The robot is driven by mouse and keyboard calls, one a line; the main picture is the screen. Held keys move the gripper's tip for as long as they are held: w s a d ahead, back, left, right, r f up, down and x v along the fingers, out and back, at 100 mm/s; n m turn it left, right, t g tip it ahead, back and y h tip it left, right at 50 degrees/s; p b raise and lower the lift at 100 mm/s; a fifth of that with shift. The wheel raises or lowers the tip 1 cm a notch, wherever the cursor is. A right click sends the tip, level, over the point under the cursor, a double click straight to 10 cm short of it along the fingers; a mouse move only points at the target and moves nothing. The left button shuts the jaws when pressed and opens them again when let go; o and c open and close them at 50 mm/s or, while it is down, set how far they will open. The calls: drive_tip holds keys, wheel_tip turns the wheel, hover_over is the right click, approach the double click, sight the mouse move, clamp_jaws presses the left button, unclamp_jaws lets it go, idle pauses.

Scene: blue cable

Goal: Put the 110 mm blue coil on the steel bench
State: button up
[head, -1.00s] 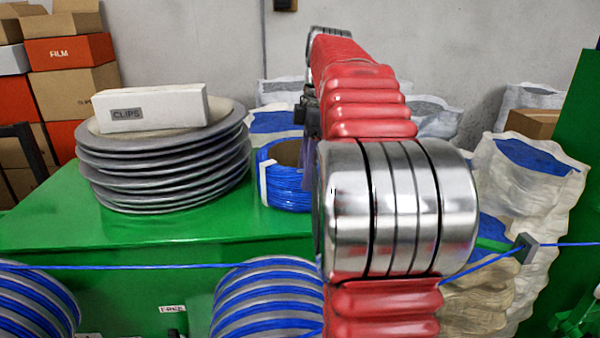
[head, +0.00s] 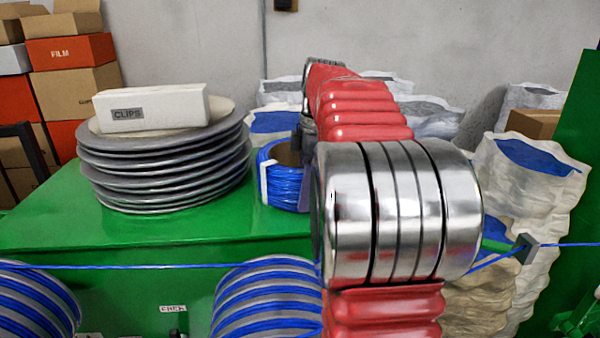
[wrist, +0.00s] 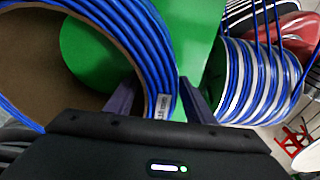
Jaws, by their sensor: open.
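The blue coil (head: 284,187), with a white tag on its side, stands on the green machine top in the head view, partly hidden behind my arm. In the wrist view the blue coil (wrist: 152,50) fills the upper left as a ring around a brown core, and its white label lies near my fingers. My gripper (wrist: 158,98) is open, with one dark finger inside the ring and the other outside, so the coil's wall lies between them. I cannot tell whether either finger touches it. I cannot make out a steel bench in either view.
A stack of grey discs (head: 165,180) with a white CLIPS box (head: 150,108) on top stands left of the coil. A blue cable (head: 140,267) runs across the machine's front, above striped blue spools (head: 268,300). Pale sacks (head: 530,175) stand at right.

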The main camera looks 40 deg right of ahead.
drive_tip(key=shift+c, duration=0.7)
clamp_jaws()
idle(0.6)
